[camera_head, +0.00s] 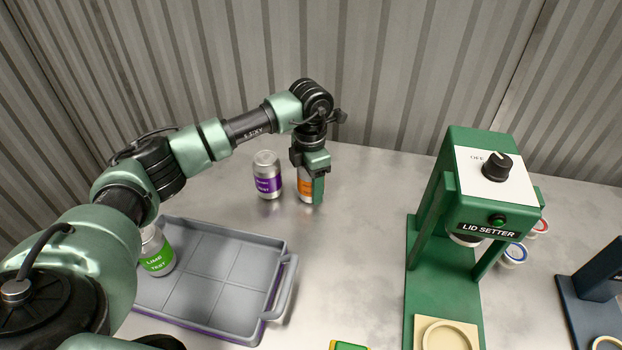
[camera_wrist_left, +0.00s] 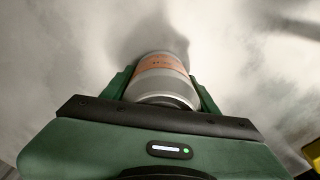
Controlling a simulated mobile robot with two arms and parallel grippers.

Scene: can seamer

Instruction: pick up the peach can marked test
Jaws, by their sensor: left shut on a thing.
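A silver can with an orange label (camera_head: 305,186) stands upright on the metal table, partly hidden by my left gripper (camera_head: 312,188). I take it for the peach can, but its label cannot be read fully. My left gripper comes down from above and is shut on this can. In the left wrist view the orange-labelled can (camera_wrist_left: 160,80) sits between the two green fingers. My right gripper is not in view.
A purple-labelled can (camera_head: 267,175) stands just left of the held can. A grey tray (camera_head: 275,295) holds a green lime can (camera_head: 156,252) at front left. A green lid setter (camera_head: 455,225) stands right. The table between tray and lid setter is mostly clear.

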